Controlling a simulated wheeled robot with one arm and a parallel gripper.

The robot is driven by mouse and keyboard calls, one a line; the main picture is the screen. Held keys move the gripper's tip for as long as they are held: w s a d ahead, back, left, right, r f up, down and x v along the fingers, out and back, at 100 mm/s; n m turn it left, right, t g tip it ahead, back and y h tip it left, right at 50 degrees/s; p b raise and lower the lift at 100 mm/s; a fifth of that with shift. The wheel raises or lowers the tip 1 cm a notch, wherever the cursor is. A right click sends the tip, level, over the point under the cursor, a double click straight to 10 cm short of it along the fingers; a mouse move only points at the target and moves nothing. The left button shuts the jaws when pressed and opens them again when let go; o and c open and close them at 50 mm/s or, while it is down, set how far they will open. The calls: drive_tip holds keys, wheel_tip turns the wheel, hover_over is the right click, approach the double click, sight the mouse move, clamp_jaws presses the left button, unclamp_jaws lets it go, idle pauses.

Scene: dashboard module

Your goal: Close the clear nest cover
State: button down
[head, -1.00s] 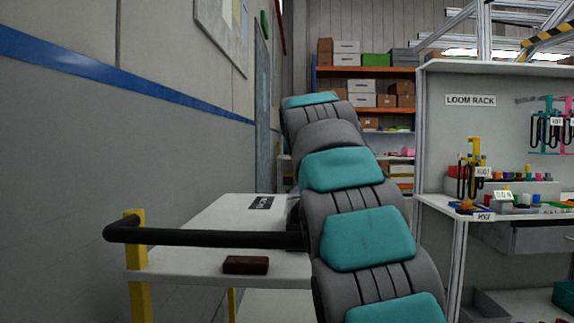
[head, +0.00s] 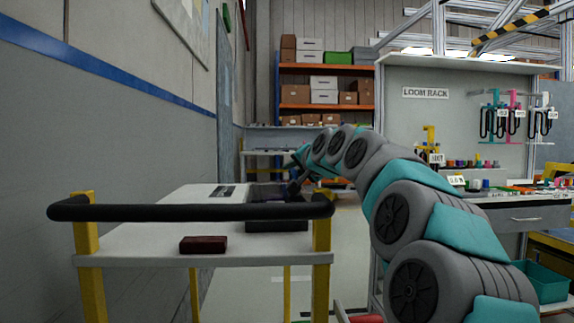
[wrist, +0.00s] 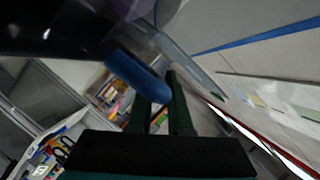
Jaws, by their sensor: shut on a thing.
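In the wrist view a rounded blue bar (wrist: 130,74) lies across the fingertips of my gripper (wrist: 156,92), which is shut on it. A see-through panel (wrist: 165,42) shows just past the bar. It looks like the clear cover and stands at a tilt, but its edges are hard to make out. In the head view my gripper (head: 294,188) is small and dark above the black nest unit (head: 276,225) at the right side of the cart top. The cover cannot be made out clearly there.
The white cart (head: 130,240) has yellow posts and a black push bar (head: 190,212) along its near side. A dark red block (head: 203,244) lies on its near edge. A wall runs along the left. The loom rack bench (head: 520,205) stands at right.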

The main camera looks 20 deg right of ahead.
drive_tip(key=shift+d+f+m, duration=0.15)
drive_tip(key=shift+f+m, duration=0.15)
drive_tip(key=shift+f, duration=0.1)
drive_tip(key=shift+s+f, duration=0.1)
drive_tip(key=shift+f, duration=0.2)
drive_tip(key=c, duration=0.8)
unclamp_jaws()
drive_tip(key=shift+d, duration=0.1)
drive_tip(key=shift+c, duration=0.2)
drive_tip(key=shift+r, duration=0.2)
drive_tip(key=shift+r, duration=1.75)
drive_tip(key=s+a+r, duration=0.1)
drive_tip(key=s+a, duration=0.3)
drive_tip(key=s, duration=1.1)
drive_tip(key=shift+s+r, duration=0.15)
drive_tip(key=shift+s, duration=0.1)
drive_tip(key=shift+a, duration=0.1)
